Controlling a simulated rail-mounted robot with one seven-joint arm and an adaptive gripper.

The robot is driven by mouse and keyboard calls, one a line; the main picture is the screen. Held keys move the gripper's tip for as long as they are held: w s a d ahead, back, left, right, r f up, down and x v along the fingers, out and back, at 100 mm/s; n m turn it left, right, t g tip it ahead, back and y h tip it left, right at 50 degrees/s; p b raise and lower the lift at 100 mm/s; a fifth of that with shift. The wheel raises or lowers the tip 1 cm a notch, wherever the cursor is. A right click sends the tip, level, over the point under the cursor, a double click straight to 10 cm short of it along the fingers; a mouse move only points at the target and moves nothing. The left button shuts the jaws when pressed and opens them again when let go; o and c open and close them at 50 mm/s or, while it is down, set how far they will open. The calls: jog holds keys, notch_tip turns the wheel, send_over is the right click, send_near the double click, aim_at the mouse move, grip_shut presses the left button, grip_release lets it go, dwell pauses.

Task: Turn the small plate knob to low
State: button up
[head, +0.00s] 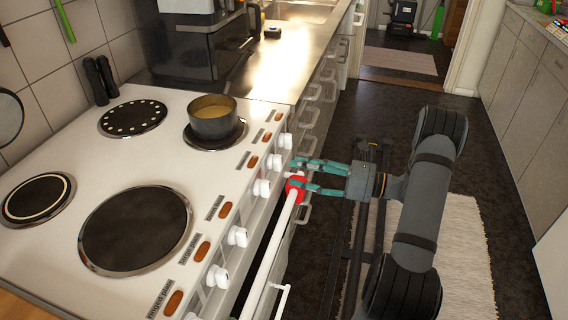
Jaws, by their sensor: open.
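A row of white knobs runs along the front of the white cooker (60,250), among them a far knob (284,140), a middle knob (262,187) and a near knob (237,236). Orange-brown lamps with small labels sit above them. My gripper (291,174) has teal fingers spread apart, pointing left at the cooker front near the far and middle knobs. I see no knob between the fingers; whether a fingertip touches anything is unclear.
A pot (214,118) stands on the far right hotplate. A white rail (272,255) sticks out along the cooker front, with a red part (295,188) at its far end by the lower finger. Drawer handles line the counter beyond. The floor aisle (400,95) is open.

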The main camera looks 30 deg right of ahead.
aim_at(281, 163)
jog(key=x, duration=0.5)
jog(key=shift+w, duration=0.15)
jog(key=c, duration=0.4)
jog(key=c, duration=0.7)
grip_shut()
jog(key=shift+r+p, duration=0.1)
jog(key=shift+p, duration=0.25)
jog(key=m+p, duration=0.2)
jog(key=m, duration=0.1)
jog(key=shift+r+m+p, duration=0.2)
jog(key=shift+m+p, duration=0.1)
jog(key=shift+p, duration=0.1)
jog(key=shift+d+m+p, duration=0.1)
jog(key=shift+m+p, duration=1.55)
jog(key=shift+m, duration=0.95)
